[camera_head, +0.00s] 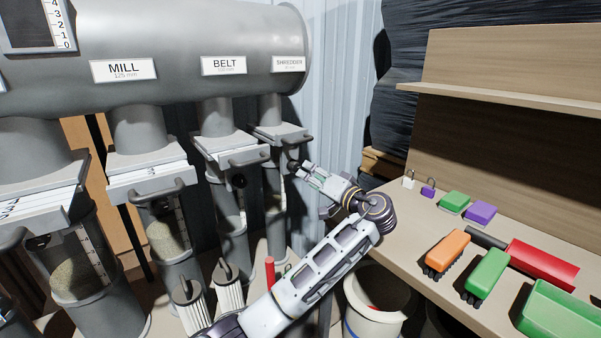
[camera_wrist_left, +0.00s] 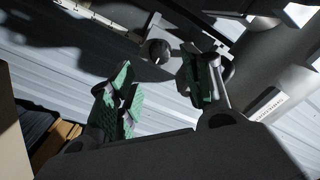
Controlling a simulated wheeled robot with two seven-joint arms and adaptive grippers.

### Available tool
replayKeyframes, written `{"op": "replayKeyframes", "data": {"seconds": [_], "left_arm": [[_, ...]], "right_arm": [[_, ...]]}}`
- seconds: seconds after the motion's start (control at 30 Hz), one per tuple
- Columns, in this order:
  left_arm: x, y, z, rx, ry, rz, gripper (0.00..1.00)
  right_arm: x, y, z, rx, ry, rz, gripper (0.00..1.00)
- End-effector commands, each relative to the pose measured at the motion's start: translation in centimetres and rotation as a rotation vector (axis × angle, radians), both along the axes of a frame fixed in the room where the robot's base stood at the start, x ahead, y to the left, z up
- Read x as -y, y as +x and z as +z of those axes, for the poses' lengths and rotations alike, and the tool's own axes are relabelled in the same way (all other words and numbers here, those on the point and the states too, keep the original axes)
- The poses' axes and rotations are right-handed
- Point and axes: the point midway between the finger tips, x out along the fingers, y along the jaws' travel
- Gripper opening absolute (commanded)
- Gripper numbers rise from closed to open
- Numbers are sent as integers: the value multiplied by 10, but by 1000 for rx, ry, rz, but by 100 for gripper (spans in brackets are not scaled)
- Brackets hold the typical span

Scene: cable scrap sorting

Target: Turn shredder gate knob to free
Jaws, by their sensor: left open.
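The shredder gate knob (camera_head: 293,164) is a small dark round knob below the shredder gate (camera_head: 280,132), under the pipe labelled SHREDDER (camera_head: 289,64). In the left wrist view the knob (camera_wrist_left: 159,50) is a dark ball with a light mark, beyond the gap between my fingers. My left gripper (camera_head: 306,171) is beside the knob in the head view. Its green-padded fingers are spread apart in the left wrist view (camera_wrist_left: 160,80), with nothing between the pads. I cannot tell whether a finger touches the knob. My right gripper is not in view.
The BELT gate (camera_head: 228,150) and MILL gate (camera_head: 150,180) stand to the left with their own handles. A workbench (camera_head: 395,200) with brushes, a red tool (camera_head: 540,262) and a green bin (camera_head: 560,315) is at the right. A white bucket (camera_head: 372,320) stands below my arm.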

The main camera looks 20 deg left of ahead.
Motion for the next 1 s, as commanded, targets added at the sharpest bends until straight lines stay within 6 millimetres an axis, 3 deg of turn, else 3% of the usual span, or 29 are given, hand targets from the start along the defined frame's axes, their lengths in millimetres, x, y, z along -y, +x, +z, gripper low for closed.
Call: {"op": "replayKeyframes", "data": {"seconds": [0.2, 0.43, 0.9, 1.0], "left_arm": [[-24, 18, 0, 1, 2, 2, 49], [-42, 32, 0, 2, 1, 1, 49], [-49, 38, 1, 1, 0, 1, 49], [-49, 38, 1, 1, 0, 1, 38]], "right_arm": [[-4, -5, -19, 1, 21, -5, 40], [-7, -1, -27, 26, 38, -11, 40], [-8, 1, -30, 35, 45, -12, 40], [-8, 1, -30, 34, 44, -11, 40]]}}
